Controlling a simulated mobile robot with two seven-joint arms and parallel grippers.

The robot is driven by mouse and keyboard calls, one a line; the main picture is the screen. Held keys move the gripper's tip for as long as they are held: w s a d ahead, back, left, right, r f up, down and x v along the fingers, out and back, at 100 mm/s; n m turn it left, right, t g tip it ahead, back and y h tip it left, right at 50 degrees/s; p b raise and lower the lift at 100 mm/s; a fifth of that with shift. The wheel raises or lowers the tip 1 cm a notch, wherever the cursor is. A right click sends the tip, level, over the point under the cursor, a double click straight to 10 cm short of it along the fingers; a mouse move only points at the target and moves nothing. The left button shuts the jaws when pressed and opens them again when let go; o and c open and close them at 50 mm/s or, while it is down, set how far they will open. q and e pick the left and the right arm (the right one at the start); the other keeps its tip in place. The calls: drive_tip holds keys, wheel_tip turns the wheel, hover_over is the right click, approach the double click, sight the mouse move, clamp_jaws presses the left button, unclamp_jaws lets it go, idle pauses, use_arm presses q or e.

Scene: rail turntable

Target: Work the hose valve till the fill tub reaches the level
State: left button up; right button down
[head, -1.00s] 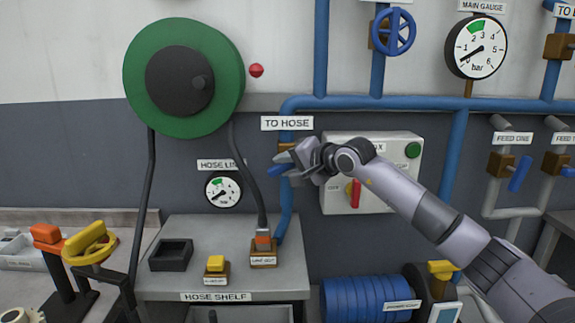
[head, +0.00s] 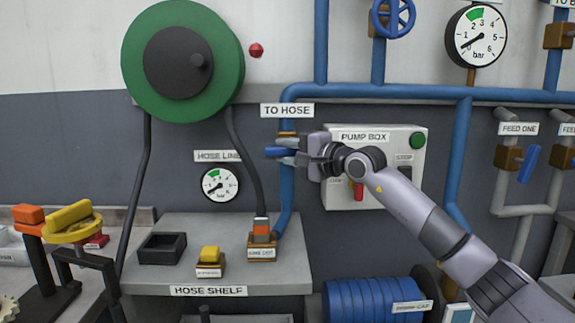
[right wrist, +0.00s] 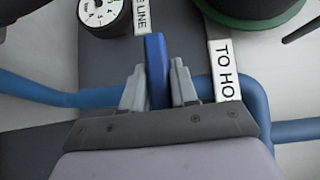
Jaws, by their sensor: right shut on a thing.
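The hose valve's blue lever (head: 277,152) sticks out to the left, about level, from the blue pipe under the TO HOSE label (head: 287,110). My right gripper (head: 285,154) is shut on this lever. In the right wrist view the blue lever (right wrist: 157,70) stands between the two grey fingers. The hose line gauge (head: 220,185) hangs to the lower left; its reading is too small to tell. The hose end (head: 261,232) sits in a brown holder on the hose shelf. I cannot make out the fill tub or its level. My left gripper is not in view.
A green hose reel (head: 180,62) is on the wall at upper left. The pump box (head: 398,155) is just right of my gripper, behind my right arm. The hose shelf (head: 225,222) below carries a black tray (head: 162,248) and a yellow-topped block (head: 210,258).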

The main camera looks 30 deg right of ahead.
sight(294, 154)
drive_tip(key=shift+f, duration=0.15)
idle(0.4)
drive_tip(key=c, duration=1)
unclamp_jaws()
drive_tip(key=shift+o, duration=0.2)
drive_tip(key=shift+s+b, duration=0.1)
drive_tip(key=shift+b, duration=0.2)
drive_tip(key=b+v, duration=0.2)
drive_tip(key=v, duration=0.3)
drive_tip(key=shift+s+d+f, duration=0.1)
drive_tip(key=shift+s+d, duration=0.1)
drive_tip(key=shift+s, duration=0.75)
